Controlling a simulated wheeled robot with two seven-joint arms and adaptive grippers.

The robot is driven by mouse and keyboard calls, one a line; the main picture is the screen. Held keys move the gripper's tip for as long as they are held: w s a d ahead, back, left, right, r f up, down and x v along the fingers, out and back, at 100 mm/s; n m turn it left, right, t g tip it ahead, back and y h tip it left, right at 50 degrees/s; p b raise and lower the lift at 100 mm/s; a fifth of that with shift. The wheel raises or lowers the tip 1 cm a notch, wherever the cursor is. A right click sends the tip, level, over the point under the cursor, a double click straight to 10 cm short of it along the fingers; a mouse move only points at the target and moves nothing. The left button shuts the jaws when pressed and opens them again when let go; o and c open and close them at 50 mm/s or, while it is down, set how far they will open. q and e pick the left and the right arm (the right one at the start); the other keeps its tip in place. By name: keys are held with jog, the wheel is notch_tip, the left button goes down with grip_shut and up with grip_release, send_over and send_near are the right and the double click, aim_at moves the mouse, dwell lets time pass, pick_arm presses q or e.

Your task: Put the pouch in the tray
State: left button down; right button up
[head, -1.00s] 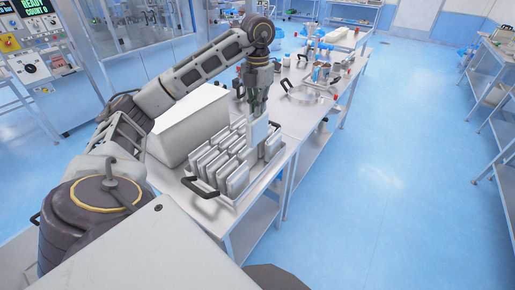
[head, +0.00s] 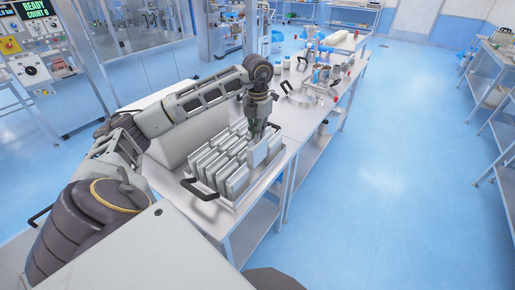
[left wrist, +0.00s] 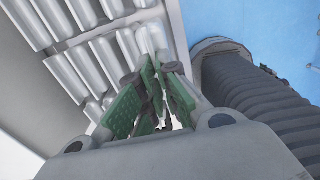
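The tray (head: 233,205), with dark handles, stands on the steel table and holds rows of upright silver-white pouches (head: 212,165). My left gripper (head: 257,138) points down over the tray's far right end. It is shut on a pale pouch (head: 257,156), which hangs upright, low among or just above the far end of the right row. Whether its bottom touches the tray is hidden. In the left wrist view, the green fingers (left wrist: 152,75) close in on the pouch top, with the rows of pouches (left wrist: 95,55) beyond. My right gripper is out of view.
A large pale box (head: 185,128) stands left of the tray, close to my left arm. Open blue floor (head: 380,180) lies to the right.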

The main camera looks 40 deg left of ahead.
aim_at(257, 148)
pick_arm(q)
jog(key=shift+f, duration=1.75)
jog(key=shift+f+p, duration=0.4)
jog(key=shift+f, duration=1.6)
jog(key=c, duration=1.6)
grip_release()
jog(key=shift+c, duration=0.2)
